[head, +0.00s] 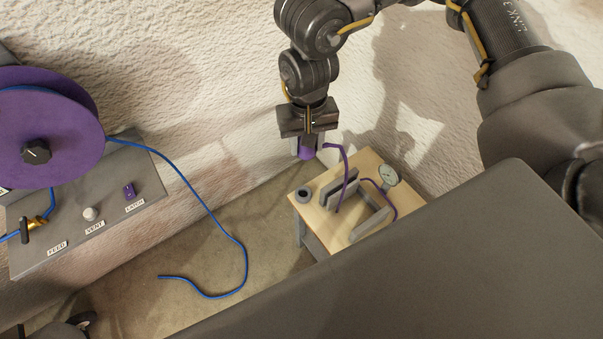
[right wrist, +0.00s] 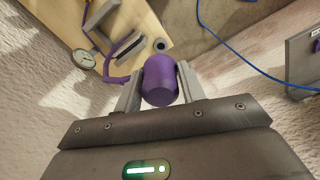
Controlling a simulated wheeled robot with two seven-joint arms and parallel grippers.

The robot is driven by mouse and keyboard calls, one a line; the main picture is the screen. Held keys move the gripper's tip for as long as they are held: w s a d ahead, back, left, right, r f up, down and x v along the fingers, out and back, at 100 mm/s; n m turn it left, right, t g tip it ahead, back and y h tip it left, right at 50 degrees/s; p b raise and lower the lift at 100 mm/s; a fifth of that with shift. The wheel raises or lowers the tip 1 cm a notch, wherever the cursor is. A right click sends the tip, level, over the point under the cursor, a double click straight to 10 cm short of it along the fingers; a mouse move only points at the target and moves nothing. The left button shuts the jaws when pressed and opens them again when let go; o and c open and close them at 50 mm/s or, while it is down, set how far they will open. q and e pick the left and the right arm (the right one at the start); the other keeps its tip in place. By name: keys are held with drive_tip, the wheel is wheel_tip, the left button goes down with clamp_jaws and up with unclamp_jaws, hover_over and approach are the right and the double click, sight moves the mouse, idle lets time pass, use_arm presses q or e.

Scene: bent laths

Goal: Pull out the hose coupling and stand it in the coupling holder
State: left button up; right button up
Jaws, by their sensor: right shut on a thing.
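The hose coupling is a purple cylinder (head: 306,152), and it also shows in the right wrist view (right wrist: 160,82). My right gripper (head: 307,147) is shut on it, with one finger on each side (right wrist: 160,88), and holds it above the small wooden-topped table. A purple hose (head: 345,160) hangs from near the coupling down to the table. A dark round ring with an opening (head: 303,194), likely the coupling holder, sits at the table's left corner. It shows beyond the coupling in the right wrist view (right wrist: 160,45). The ring looks empty. My left gripper is not in view.
The table (head: 330,220) carries grey upright plates (head: 338,190) and a round dial gauge (head: 389,176). A grey panel (head: 80,225) with a purple reel (head: 70,125) stands at left. A blue hose (head: 215,220) trails to the floor. A textured wall is behind.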

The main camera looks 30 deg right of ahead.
drive_tip(key=w+a+f+m+b, duration=0.35)
drive_tip(key=w+f+m, duration=0.85)
drive_tip(key=m, duration=0.4)
drive_tip(key=s+d+f+m, duration=0.1)
drive_tip(key=d+f+m, duration=0.3)
drive_tip(key=f+m, duration=0.4)
drive_tip(key=s+d+f+m+b, duration=0.1)
drive_tip(key=d+f+m, duration=0.2)
drive_tip(key=f+m, duration=0.4)
wheel_tip(320, 180, down, 4)
drive_tip(key=shift+s+d+r+m+b, duration=0.1)
drive_tip(key=shift+s+d+m+b, duration=0.05)
drive_tip(key=shift+d+m+b, duration=0.2)
wheel_tip(320, 180, down, 7)
drive_tip(key=b, duration=0.6)
drive_tip(key=shift+f+b, duration=0.95)
drive_tip(key=shift+b, duration=0.3)
idle(0.4)
